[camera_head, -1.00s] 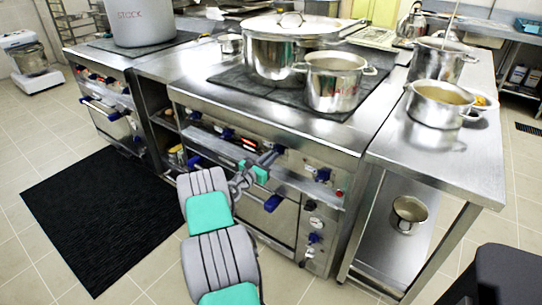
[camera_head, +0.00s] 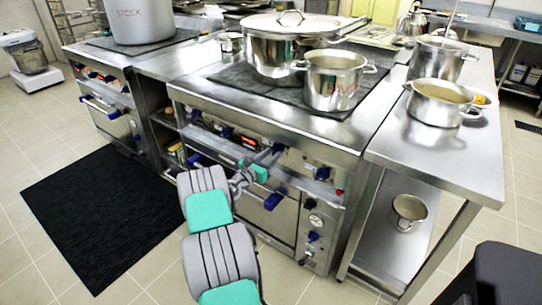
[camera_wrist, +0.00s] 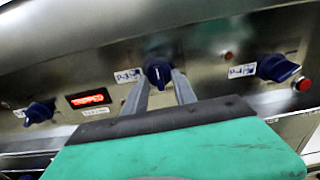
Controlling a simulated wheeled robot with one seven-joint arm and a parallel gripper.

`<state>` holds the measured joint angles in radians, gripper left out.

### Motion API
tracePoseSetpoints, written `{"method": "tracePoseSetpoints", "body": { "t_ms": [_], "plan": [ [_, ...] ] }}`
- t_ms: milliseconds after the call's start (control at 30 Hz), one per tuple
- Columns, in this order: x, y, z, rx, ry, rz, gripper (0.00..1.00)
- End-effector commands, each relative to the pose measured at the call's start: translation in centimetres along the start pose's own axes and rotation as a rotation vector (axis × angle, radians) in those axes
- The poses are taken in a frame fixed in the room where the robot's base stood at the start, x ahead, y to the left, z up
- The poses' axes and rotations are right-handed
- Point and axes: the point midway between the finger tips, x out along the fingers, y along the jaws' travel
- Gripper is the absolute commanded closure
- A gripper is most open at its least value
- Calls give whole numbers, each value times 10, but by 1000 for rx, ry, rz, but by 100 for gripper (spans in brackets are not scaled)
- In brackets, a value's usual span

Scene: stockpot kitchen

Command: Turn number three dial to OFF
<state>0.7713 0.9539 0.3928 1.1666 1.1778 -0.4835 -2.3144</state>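Several blue dials line the stove's front panel. In the head view, the third from the left (camera_head: 279,148) is just beyond my gripper (camera_head: 272,154). In the wrist view, that dial (camera_wrist: 158,70) sits in the middle, its grip bar roughly upright. My gripper (camera_wrist: 160,80) points at it with its fingers apart, one tip on each side of the dial. I cannot tell whether the tips touch it.
Another dial (camera_wrist: 277,68) and a red light (camera_wrist: 303,84) are to the right. A dial (camera_wrist: 40,111) and a lit red display (camera_wrist: 90,98) are to the left. Blue oven handles lie below the panel. Pots (camera_head: 334,82) stand on the stove top.

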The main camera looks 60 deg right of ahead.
Motion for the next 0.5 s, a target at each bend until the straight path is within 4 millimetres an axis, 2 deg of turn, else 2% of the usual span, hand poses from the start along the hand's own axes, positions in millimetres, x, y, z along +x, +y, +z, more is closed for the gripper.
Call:
{"method": "tracePoseSetpoints", "body": {
  "t_ms": [167, 267, 500],
  "plan": [
    [-1, 0, 1, 1, -1, 1, 68],
    [-9, 1, 0, -1, 1, 3, 68],
    [-57, 2, 1, -2, 0, 5, 68]
  ]
}}
